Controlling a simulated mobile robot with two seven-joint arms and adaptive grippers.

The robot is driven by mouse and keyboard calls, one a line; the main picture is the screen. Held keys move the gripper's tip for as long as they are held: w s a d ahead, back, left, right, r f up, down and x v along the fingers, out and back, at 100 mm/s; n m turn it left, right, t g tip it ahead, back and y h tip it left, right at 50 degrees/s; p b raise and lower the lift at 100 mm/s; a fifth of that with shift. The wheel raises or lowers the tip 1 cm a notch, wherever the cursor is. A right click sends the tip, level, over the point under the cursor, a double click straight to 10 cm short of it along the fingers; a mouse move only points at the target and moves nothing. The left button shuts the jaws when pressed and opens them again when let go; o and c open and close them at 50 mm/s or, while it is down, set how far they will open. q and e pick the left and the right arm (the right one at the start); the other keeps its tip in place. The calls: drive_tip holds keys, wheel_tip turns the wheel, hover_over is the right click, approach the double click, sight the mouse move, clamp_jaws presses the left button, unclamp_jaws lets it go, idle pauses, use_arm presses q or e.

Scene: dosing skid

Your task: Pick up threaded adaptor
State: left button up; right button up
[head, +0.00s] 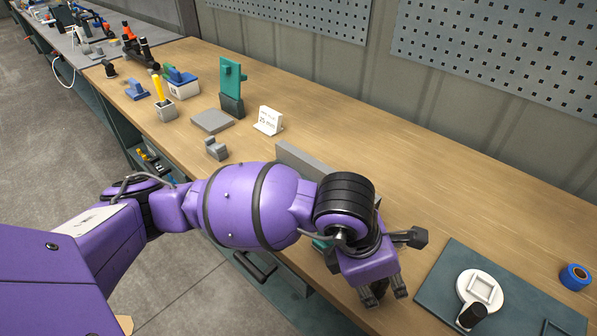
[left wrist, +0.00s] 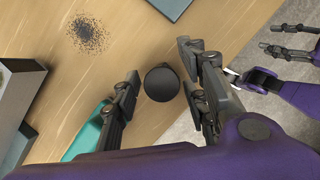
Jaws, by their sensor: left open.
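A dark round piece (left wrist: 161,83), seemingly the threaded adaptor seen from above, stands on the wooden bench between the two fingers of my left gripper (left wrist: 163,95) in the left wrist view. The fingers are apart, one on each side, and I see a gap to the piece on both sides. In the head view my left gripper (head: 384,291) points down over the bench's front part and hides that piece. My right gripper (left wrist: 290,41) shows at the right of the left wrist view, its fingers apart and empty, over the floor.
A teal thing (left wrist: 85,137) lies close beside my left finger. A grey block (left wrist: 17,92) stands farther left. A dark mat (head: 435,292) carries a white round fixture (head: 492,284) and a black cylinder (head: 471,316). Blue tape (head: 574,276) lies at far right.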

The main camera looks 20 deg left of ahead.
use_arm(q)
drive_tip(key=shift+w+d+f, duration=0.15)
drive_tip(key=shift+f, duration=0.15)
drive_tip(key=shift+c, duration=0.2)
clamp_jaws()
drive_tip(key=shift+r, duration=0.1)
